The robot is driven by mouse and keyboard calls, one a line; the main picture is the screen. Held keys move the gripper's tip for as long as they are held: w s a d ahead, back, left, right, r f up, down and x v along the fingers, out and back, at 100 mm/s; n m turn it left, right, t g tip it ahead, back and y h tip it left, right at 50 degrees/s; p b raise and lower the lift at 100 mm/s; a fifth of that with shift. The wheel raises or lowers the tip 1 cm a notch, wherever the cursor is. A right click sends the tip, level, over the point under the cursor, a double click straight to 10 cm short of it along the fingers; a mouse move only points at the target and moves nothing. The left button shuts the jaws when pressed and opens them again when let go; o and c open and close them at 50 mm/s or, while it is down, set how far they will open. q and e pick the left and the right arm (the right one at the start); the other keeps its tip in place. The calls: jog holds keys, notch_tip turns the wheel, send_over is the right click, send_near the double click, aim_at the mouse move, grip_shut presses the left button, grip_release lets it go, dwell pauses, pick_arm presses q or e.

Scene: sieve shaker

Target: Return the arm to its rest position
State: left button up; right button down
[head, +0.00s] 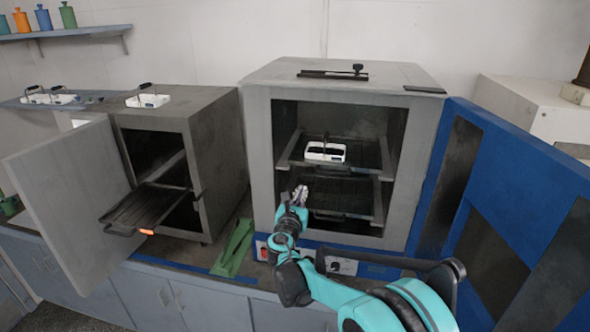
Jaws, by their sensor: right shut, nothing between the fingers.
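My right gripper (299,195) is shut and empty. It is in front of the open larger oven (258,160), near the left side of its opening, at about the height of the lower rack. My right arm reaches up to it from the bottom right. A white tray with a dark handle (325,151) sits on the upper rack (366,160) inside this oven, above and to the right of the gripper and apart from it. My left gripper is not in view.
The larger oven's blue door (515,215) stands open at right. The smaller oven (215,150) at left has its grey door (70,200) open and a rack (140,210) pulled out. A green object (234,248) lies between the ovens. Another white tray (148,100) sits on the smaller oven.

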jog(key=s+d+f+m+g+b, duration=0.35)
jog(key=s+d+m, duration=0.35)
jog(key=s+m, duration=0.3)
jog(key=s+d+f+m+g+b, duration=0.2)
jog(key=s+d+f+m+g, duration=0.15)
jog(key=s+d+m, duration=0.6)
jog(key=s+a+f+m+g+y+b, duration=0.1)
jog(key=s+a+f+m, duration=0.1)
jog(key=s+f+m, duration=0.2)
jog(key=s+a+f+m+g+y+b, duration=0.1)
jog(key=s+f+m, duration=0.3)
jog(key=s, duration=0.6)
jog(key=s+a+f+m+g+y+b, duration=0.1)
jog(key=s+a+f+m+y, duration=0.2)
jog(key=s, duration=0.5)
notch_tip(320, 180, down, 2)
jog(key=shift+f+m, duration=0.15)
jog(key=shift+m, duration=0.6)
jog(key=shift+a, duration=0.15)
